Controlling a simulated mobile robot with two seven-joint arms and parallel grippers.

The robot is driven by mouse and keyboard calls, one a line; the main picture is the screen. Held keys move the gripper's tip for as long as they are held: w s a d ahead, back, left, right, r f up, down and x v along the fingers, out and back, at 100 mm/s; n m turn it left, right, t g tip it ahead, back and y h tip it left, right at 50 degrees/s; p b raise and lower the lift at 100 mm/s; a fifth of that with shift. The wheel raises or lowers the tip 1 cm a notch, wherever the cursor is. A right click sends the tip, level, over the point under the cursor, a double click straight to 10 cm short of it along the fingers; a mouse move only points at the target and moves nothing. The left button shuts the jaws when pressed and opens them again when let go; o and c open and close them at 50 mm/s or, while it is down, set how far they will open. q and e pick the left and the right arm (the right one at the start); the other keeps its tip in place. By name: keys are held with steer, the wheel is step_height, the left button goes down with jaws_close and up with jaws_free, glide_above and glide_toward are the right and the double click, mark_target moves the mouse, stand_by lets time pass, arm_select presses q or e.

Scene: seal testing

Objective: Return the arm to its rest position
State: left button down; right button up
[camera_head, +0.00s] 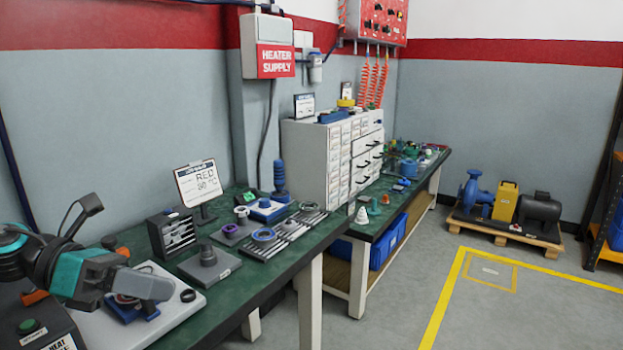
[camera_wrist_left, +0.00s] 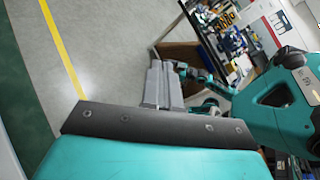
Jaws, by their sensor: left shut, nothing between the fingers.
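My left arm comes in at the lower left of the head view. It is teal and dark grey. Its gripper (camera_head: 152,287) hangs above a white plate (camera_head: 178,322) at the near end of the green bench (camera_head: 236,300). The grey fingers are shut together with nothing between them. In the left wrist view the shut fingers (camera_wrist_left: 160,84) point away over the grey floor. My right gripper cannot be made out in either view.
A white drawer cabinet (camera_head: 312,165) is further back.

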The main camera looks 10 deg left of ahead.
arm_select(q)
step_height(320, 180, down, 14)
steer(key=w+d+n+t+y+p, duration=0.1)
steer(key=n+t+y, duration=0.35)
steer(key=n, duration=0.75)
steer(key=w+d+r+n+t+y+p, duration=0.1)
steer(key=w+n+t, duration=0.1)
steer(key=n+t, duration=0.85)
steer(key=s+d+f+n+g+y, duration=0.3)
steer(key=s+d+f+n+g, duration=0.1)
steer(key=f+n, duration=0.5)
steer(key=s+d+f+n+g+y, duration=0.3)
steer(key=s+d+f+n+g, duration=0.1)
steer(key=s+f+n, duration=0.3)
steer(key=f+n, duration=0.2)
steer(key=n, duration=0.1)
steer(key=shift+s+d+n+p, duration=0.25)
steer(key=shift+n+p, duration=0.1)
steer(key=shift+p, duration=0.05)
